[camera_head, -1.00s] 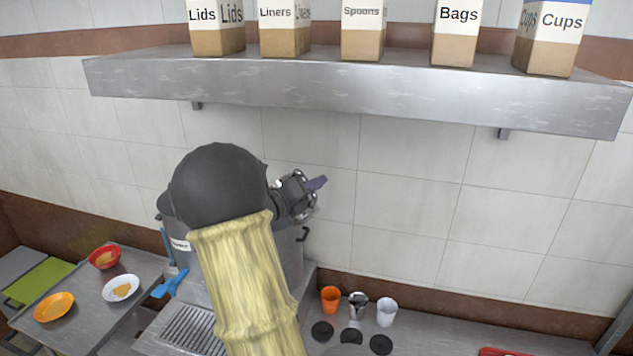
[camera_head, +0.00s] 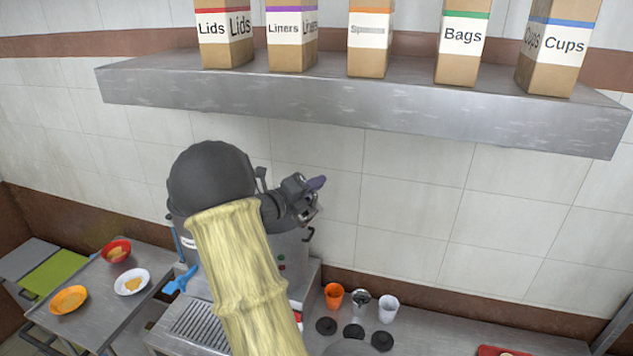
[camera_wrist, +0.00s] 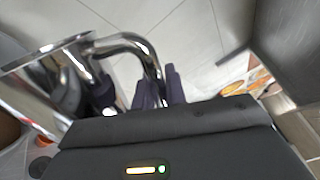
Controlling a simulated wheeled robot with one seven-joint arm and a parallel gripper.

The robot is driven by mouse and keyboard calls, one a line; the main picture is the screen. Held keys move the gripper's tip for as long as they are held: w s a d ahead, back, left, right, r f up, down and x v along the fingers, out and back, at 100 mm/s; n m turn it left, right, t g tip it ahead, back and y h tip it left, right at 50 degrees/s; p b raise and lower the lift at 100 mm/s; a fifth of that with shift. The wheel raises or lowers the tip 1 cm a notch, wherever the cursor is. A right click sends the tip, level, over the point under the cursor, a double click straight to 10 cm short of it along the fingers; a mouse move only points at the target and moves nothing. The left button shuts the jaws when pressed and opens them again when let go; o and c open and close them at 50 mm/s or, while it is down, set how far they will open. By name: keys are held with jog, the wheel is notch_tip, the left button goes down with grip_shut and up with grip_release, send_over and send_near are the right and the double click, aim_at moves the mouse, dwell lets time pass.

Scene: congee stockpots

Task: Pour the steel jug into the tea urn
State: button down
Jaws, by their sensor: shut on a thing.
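In the wrist view my gripper (camera_wrist: 160,90) is shut on the curved handle of the steel jug (camera_wrist: 50,75). The jug's shiny body and open rim lie left of the fingers, and its inside cannot be seen clearly. In the head view my gripper (camera_head: 312,195) is up in front of the wall tiles, and I cannot make out the jug there. A large steel vessel (camera_head: 292,247), which seems to be the tea urn, stands below and behind my arm. It has a black side handle and a small label; my arm hides its top and much of its body.
A steel shelf (camera_head: 350,100) with several labelled boxes hangs above. An orange cup (camera_head: 334,296), a steel cup (camera_head: 361,302) and a white cup (camera_head: 388,309) stand on the counter behind black discs. Bowls and plates sit on the left table (camera_head: 105,310).

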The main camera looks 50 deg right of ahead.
jog(key=shift+w+d+r+n+p, duration=0.1)
jog(key=shift+w+r+n+p, duration=0.3)
jog(key=shift+p, duration=0.6)
jog(key=shift+w+n+p, duration=0.3)
jog(key=shift+w+n, duration=0.35)
jog(key=shift+n, duration=0.05)
jog(key=shift+w+d+r+n, duration=0.1)
jog(key=shift+w+r+n, duration=0.05)
jog(key=shift+w+n, duration=0.5)
jog(key=shift+w+d+r+n, duration=0.15)
jog(key=shift+w+n, duration=0.35)
jog(key=shift+w, duration=0.35)
jog(key=shift+w+d+r+n, duration=0.1)
jog(key=shift+w+r+n, duration=0.05)
jog(key=shift+w+n, duration=0.5)
jog(key=shift+w+d+r+n, duration=0.1)
jog(key=shift+w+r+n, duration=0.05)
jog(key=shift+w+n, duration=0.4)
jog(key=shift+w+d+r+n, duration=0.1)
jog(key=shift+w+r+n, duration=0.15)
jog(key=shift+w, duration=0.5)
jog(key=shift+w+d+r+n, duration=0.1)
jog(key=shift+w+n, duration=0.4)
jog(key=shift+w, duration=0.15)
jog(key=shift+a, duration=0.1)
